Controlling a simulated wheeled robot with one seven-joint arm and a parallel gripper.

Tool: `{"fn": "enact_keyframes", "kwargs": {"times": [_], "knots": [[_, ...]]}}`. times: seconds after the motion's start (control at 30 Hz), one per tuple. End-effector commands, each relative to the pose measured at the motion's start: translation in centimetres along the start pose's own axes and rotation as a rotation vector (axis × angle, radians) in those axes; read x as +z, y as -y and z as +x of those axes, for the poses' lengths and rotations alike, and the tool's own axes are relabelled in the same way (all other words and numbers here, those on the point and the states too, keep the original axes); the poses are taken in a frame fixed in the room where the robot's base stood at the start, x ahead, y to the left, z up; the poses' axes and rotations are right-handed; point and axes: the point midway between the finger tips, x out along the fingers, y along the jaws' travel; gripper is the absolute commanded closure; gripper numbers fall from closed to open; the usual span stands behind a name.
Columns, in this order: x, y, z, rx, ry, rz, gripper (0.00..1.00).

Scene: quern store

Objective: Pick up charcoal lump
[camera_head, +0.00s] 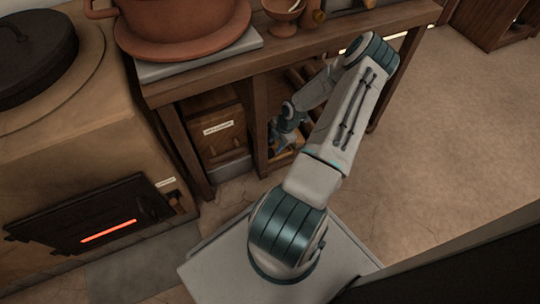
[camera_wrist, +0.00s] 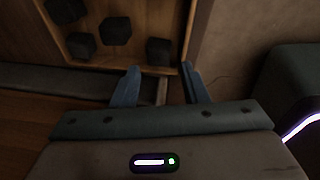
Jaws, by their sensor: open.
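Several dark, blocky charcoal lumps lie in a wooden box in the wrist view. One lump (camera_wrist: 159,50) is nearest my gripper, by the box's lower right corner. Others are a lump (camera_wrist: 116,30) in the upper middle, a lump (camera_wrist: 80,45) to the left and a lump (camera_wrist: 65,9) at the top left. My gripper (camera_wrist: 160,72) is open and empty, its two fingers apart just below the box's near edge. In the head view my gripper (camera_head: 279,140) is at the table's lower shelf, partly hidden. I cannot make out the lumps there.
A wooden table (camera_head: 190,78) stands over the shelf space, with a terracotta pot (camera_head: 180,25) on top. A labelled wooden box (camera_head: 213,128) stands below. A stove (camera_head: 85,140) with a glowing slot is at left. Open floor (camera_head: 455,120) lies right.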

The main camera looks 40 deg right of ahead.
Motion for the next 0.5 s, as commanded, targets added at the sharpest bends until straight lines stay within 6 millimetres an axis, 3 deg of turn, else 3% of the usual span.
{"fn": "enact_keyframes", "kwargs": {"times": [0.17,0.5], "knots": [[-0.1,-0.1,1.4,0.000,0.000,-0.001,0.60],[-0.2,-0.1,6.2,-0.002,-0.001,-0.004,0.60]]}}
